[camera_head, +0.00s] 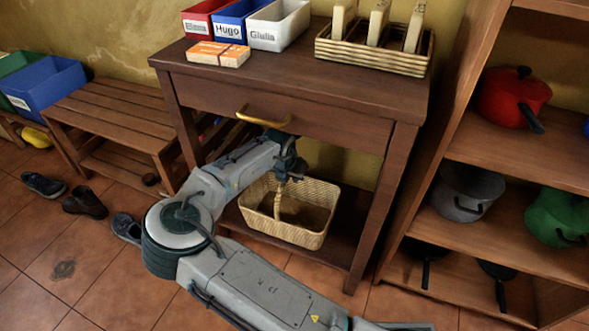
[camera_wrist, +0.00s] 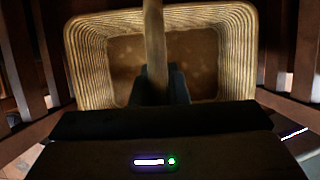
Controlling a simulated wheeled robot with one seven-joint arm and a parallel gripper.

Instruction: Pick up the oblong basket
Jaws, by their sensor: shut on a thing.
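A light wicker oblong basket (camera_head: 312,225) with an overhead handle is at the lower shelf (camera_head: 335,262) of the brown table. I cannot tell if its base touches the shelf or hangs just above it. My gripper (camera_head: 290,176) reaches in under the drawer from the left and is shut on the handle. In the wrist view the basket (camera_wrist: 90,60) opens below the gripper (camera_wrist: 158,85), with the handle (camera_wrist: 154,35) running between the fingers. The basket's inside looks empty, partly hidden by the gripper.
The table's drawer (camera_head: 275,117) with a brass handle is close above my wrist. The table legs (camera_head: 383,205) flank the basket. On the tabletop are bins (camera_head: 278,27) and a wicker tray (camera_head: 372,62). A pot shelf (camera_head: 520,155) stands right, a slatted bench (camera_head: 115,115) left.

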